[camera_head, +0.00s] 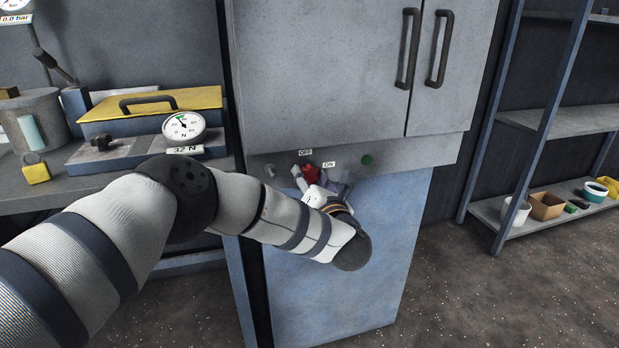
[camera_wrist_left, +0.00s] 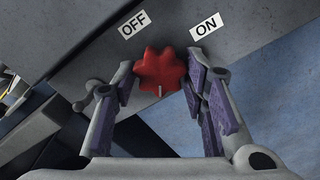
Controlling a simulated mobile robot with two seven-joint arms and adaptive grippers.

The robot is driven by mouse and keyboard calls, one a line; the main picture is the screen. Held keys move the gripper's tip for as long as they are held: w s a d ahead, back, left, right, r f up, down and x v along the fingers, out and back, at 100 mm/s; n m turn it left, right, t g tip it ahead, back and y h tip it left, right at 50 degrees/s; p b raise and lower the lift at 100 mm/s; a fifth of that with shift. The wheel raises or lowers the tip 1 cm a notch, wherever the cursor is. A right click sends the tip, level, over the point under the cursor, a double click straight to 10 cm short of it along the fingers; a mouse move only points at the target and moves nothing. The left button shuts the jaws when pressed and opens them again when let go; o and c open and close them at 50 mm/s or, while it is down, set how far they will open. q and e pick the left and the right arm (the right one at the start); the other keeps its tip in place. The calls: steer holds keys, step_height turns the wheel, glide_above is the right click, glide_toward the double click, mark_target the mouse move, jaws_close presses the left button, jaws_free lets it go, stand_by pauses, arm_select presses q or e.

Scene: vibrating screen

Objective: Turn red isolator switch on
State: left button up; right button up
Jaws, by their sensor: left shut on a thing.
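The red isolator switch (camera_head: 311,174) is a lobed knob on the grey panel strip of the cabinet. It also shows in the left wrist view (camera_wrist_left: 160,70), with a short white mark at its lower edge there. An OFF label (camera_wrist_left: 134,24) is at its upper left and an ON label (camera_wrist_left: 207,25) at its upper right. My left gripper (camera_head: 309,177) is at the switch. In the left wrist view its fingers (camera_wrist_left: 161,84) are on either side of the knob and shut on it. My right gripper is in neither view.
A green button (camera_head: 367,160) sits right of the switch on the strip. Cabinet doors with dark handles (camera_head: 407,48) are above. A shelf rack (camera_head: 560,122) with small containers is at right.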

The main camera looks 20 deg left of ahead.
arm_select(q)
steer(key=m+p, duration=0.1)
steer(key=m, duration=0.5)
steer(key=shift+r, duration=0.15)
steer(key=m, duration=0.5)
steer(key=shift+s, duration=0.1)
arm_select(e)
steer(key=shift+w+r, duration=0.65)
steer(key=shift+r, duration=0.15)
arm_select(q)
steer(key=shift+m, duration=0.3)
steer(key=o, duration=1.1)
steer(key=v, duration=1.2)
